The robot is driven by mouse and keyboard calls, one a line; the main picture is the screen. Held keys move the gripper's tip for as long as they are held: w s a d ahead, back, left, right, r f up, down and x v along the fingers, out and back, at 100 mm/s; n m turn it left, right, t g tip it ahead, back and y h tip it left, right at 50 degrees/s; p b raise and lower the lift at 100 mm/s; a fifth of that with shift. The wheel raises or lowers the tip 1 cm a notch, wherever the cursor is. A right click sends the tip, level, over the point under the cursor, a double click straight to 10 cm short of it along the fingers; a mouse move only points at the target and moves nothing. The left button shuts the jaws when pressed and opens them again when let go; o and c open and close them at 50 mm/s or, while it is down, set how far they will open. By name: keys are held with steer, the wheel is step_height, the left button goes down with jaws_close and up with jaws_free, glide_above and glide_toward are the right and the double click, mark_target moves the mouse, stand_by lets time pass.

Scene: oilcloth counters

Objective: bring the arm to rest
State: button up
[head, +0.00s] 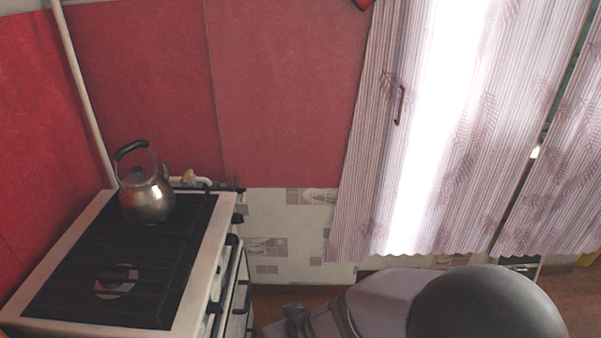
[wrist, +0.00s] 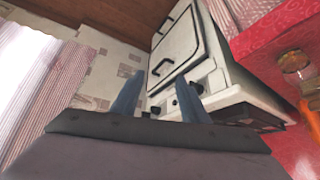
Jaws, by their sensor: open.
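My gripper shows in the wrist view (wrist: 158,97), with its two fingers apart and nothing between them. It hangs in the air, with the front of the stove (wrist: 185,45) beyond the fingers. In the head view, parts of my arm show at the bottom right, in front of the curtain and to the right of the stove (head: 200,290). The fingertips cannot be made out clearly there.
A metal kettle (head: 147,196) with a black handle stands on the back of the stove top. Striped curtains (head: 450,150) hang at the right. Red wall panels (head: 285,90) are behind. Some wooden floor (head: 275,303) shows between stove and arm.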

steer(key=s+d+r+m+g+h, duration=0.1)
steer(key=s+d+m+g, duration=0.1)
steer(key=s+d, duration=0.3)
steer(key=s+d+r+m+g+h+p, duration=0.1)
steer(key=s+d, duration=0.5)
steer(key=d, duration=0.8)
steer(key=r+m+g+h, duration=0.1)
steer(key=m+g, duration=0.1)
steer(key=g, duration=0.1)
steer(key=shift+r, duration=0.2)
steer(key=shift+d, duration=0.1)
